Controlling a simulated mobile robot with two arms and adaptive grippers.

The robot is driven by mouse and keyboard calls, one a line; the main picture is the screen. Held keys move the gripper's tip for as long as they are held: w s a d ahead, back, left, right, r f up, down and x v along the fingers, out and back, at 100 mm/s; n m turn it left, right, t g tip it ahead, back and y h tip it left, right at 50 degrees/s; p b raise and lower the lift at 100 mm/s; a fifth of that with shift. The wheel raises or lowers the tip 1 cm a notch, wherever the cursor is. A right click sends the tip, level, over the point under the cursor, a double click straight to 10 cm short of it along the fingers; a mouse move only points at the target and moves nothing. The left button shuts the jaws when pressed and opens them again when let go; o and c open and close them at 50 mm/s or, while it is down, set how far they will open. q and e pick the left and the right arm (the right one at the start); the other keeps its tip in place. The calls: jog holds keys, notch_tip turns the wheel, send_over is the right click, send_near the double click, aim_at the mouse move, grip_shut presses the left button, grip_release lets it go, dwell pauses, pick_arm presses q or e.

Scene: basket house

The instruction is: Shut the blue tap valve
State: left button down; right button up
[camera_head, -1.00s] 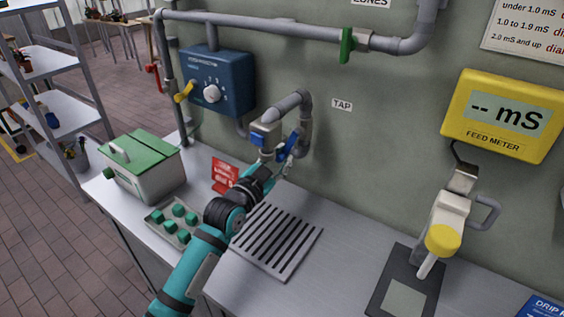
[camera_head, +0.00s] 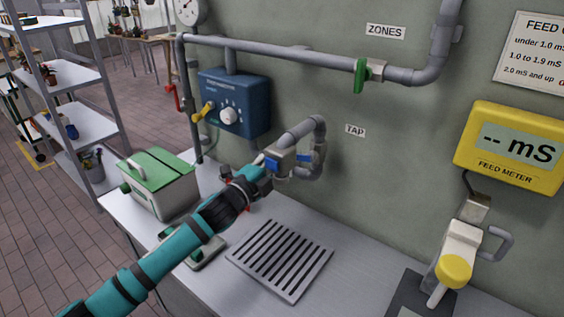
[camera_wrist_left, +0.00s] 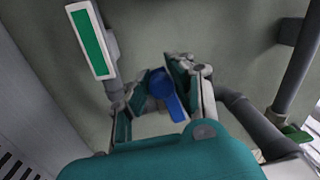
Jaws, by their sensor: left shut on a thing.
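The tap (camera_head: 284,158) is a grey spout on a bent pipe below the TAP sign, with blue parts showing. Its blue valve lever (camera_wrist_left: 168,92) shows in the left wrist view between my fingers. In the head view only a small blue part of the lever (camera_head: 304,157) shows beside the tap body. My left gripper (camera_head: 262,170) is at the tap, and in the wrist view its fingers (camera_wrist_left: 155,93) are on both sides of the lever, shut on it. The fingertips are partly hidden in the head view. My right gripper is not in view.
A slotted drain grate (camera_head: 281,258) lies on the bench below the tap. A green-lidded box (camera_head: 160,185) and a partly hidden tray (camera_head: 207,252) are at left. A blue control box (camera_head: 234,100) is on the wall. A yellow feed meter (camera_head: 510,145) is at right.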

pick_arm(q)
jog(key=shift+a+r+m+p, duration=0.15)
jog(key=shift+m+p, duration=0.1)
jog(key=shift+m, duration=0.4)
jog(key=shift+d+r+m+p, duration=0.15)
jog(key=shift+m+p, duration=0.15)
jog(key=shift+m, duration=0.3)
jog(key=shift+a+r+m+p, duration=0.15)
jog(key=shift+m+p, duration=0.1)
jog(key=shift+m, duration=0.4)
jog(key=shift+r, duration=0.1)
jog(key=c, duration=1.2)
grip_release()
jog(key=shift+w+g, duration=0.1)
jog(key=shift+g, duration=0.2)
jog(key=shift+o, duration=0.4)
jog(key=shift+r+h, duration=0.3)
jog(key=shift+r, duration=0.05)
jog(key=shift+s+a+f, duration=0.1)
jog(key=shift+s+a, duration=0.05)
jog(key=shift+s, duration=0.25)
jog(key=v, duration=1.1)
jog(key=shift+s, duration=0.25)
